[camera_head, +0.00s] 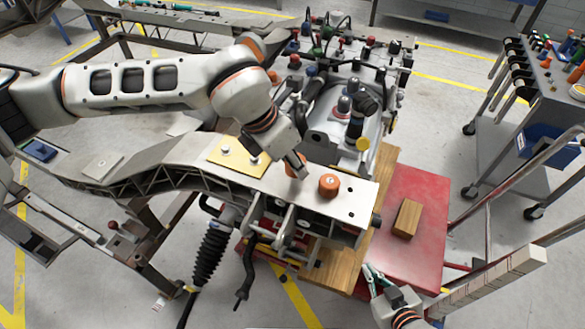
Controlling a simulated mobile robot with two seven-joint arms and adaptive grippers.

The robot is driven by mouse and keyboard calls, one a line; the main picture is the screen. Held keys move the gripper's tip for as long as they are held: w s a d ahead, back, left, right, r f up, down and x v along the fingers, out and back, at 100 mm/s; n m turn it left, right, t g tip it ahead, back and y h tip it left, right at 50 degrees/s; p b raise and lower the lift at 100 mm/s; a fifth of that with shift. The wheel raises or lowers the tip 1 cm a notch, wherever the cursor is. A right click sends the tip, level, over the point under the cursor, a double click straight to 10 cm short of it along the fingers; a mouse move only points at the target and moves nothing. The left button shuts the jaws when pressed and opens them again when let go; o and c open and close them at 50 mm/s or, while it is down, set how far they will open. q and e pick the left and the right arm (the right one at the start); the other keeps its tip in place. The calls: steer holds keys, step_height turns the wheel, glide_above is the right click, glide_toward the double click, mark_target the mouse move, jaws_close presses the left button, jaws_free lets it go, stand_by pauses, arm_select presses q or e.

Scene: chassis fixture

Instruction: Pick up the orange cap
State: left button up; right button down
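An orange cap (329,185) stands upright on the bare light metal plate (352,200) of the chassis fixture, near its right end. My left gripper (298,169) is above the same plate, just left of the cap and apart from it. It points down, and its fingers are too small and dark to tell open from shut. A bit of orange shows behind its fingers; I cannot tell what it is. My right gripper (373,278) is low at the bottom right, beside the red platform and well away from the cap. Its finger gap is unclear.
A yellow plate (238,157) lies left of my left gripper. A wooden block (407,218) lies on the red platform (425,190). Parts with coloured knobs crowd the area behind the cap. A cart (545,100) stands at the right. The floor between is free.

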arm_select(q)
step_height(320, 180, up, 17)
steer(key=shift+b, duration=0.45)
steer(key=shift+f, duration=0.15)
